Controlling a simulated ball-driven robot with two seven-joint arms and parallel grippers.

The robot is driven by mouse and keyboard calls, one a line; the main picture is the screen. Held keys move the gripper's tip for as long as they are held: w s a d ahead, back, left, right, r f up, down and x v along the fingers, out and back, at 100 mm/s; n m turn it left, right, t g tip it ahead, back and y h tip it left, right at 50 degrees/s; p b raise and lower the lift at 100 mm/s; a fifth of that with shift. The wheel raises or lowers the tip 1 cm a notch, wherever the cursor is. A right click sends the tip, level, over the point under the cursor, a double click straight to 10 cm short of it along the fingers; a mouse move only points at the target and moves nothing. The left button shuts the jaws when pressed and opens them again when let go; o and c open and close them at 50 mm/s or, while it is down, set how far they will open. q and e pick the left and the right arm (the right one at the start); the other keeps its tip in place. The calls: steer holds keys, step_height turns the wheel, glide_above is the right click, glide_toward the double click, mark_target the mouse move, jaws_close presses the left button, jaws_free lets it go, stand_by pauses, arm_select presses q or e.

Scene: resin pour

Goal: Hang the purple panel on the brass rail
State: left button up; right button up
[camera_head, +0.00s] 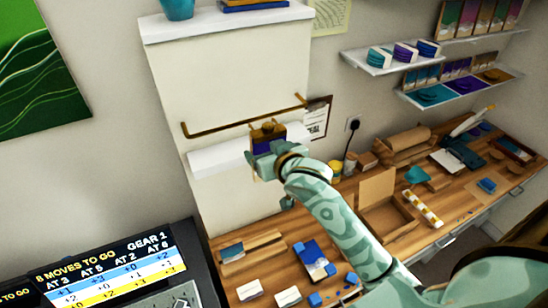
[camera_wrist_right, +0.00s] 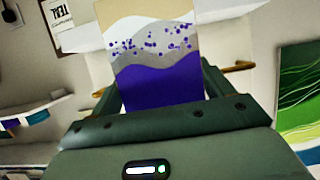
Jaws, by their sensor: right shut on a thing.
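The purple panel (camera_wrist_right: 158,88) shows in the right wrist view, with a tan top, a grey wavy band with purple dots and a deep purple lower part. My right gripper (camera_head: 268,149) is shut on its lower part. In the head view, the panel (camera_head: 265,134) is mostly hidden by the gripper and stands in front of the brass rail (camera_head: 222,126). Its top is close to the rail's height; I cannot tell whether they touch. The rail's end also shows right of the panel in the wrist view (camera_wrist_right: 241,67). My left gripper is out of view.
A white ledge (camera_head: 215,158) runs just below the rail. The wooden bench (camera_head: 270,272) below holds blue pieces, a cardboard box (camera_head: 385,220) and a dark blue panel (camera_head: 314,262). A screen (camera_head: 100,270) stands lower left.

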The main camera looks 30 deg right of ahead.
steer(key=w, duration=0.7)
steer(key=shift+w+d+f, duration=0.2)
steer(key=shift+w+d, duration=0.05)
steer(key=shift+w, duration=0.15)
steer(key=shift+f, duration=0.3)
stand_by(0.4)
steer(key=shift+f, duration=0.2)
steer(key=shift+f, duration=0.2)
steer(key=shift+f, duration=0.25)
steer(key=shift+f, duration=0.45)
stand_by(1.5)
steer(key=o, duration=0.9)
steer(key=shift+o, duration=0.2)
steer(key=shift+s, duration=0.1)
steer(key=shift+s, duration=0.1)
